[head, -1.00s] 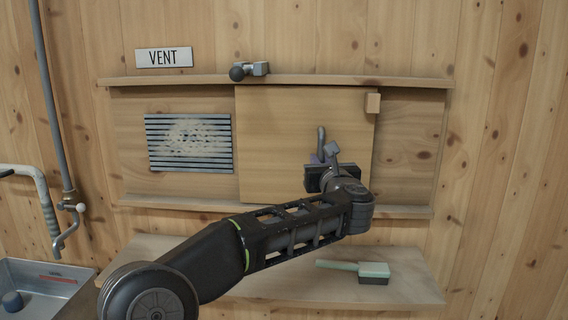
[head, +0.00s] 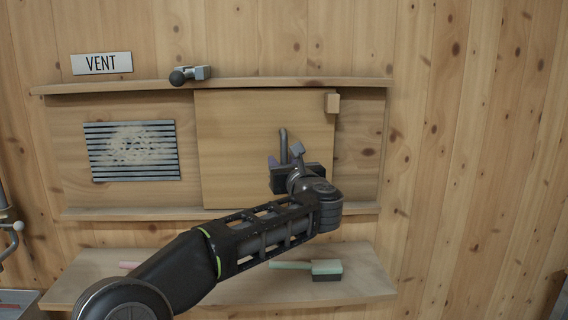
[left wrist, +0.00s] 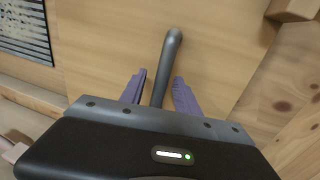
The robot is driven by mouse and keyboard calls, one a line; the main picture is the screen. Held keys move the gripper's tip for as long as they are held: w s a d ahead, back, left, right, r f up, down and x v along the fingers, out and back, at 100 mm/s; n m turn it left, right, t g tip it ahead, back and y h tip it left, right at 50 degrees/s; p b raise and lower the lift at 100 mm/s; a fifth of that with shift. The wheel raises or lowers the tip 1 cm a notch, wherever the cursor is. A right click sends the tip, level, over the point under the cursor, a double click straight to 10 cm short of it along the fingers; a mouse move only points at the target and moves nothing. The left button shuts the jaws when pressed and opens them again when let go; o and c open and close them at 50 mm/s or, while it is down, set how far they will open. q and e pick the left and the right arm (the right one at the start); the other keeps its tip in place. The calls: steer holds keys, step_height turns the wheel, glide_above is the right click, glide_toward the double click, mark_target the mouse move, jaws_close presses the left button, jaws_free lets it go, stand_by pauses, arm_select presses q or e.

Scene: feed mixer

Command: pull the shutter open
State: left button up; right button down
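The shutter (head: 235,150) is a plain wooden sliding panel between two rails, right of the slatted vent (head: 132,150), which is uncovered. A grey bar handle (head: 283,143) stands on the shutter's right part; it also shows in the left wrist view (left wrist: 168,60). My left gripper (head: 285,160) is at the handle. In the left wrist view its purple fingers (left wrist: 159,92) are apart, one on each side of the bar, with visible gaps. A wooden block (head: 333,103) sits at the shutter's upper right edge. My right gripper is not in view.
A grey latch-like piece with a dark knob (head: 190,75) sits on the upper rail (head: 270,84). Below, a shelf (head: 360,285) holds a green-handled brush (head: 326,270) and a partly hidden pink item (head: 128,265). Recessed room shows right of the shutter (head: 362,150).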

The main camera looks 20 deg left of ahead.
arm_select(q)
steer(key=b+v, duration=0.2)
steer(key=v, duration=0.5)
steer(key=shift+s+d, duration=0.2)
steer(key=shift+s, duration=0.15)
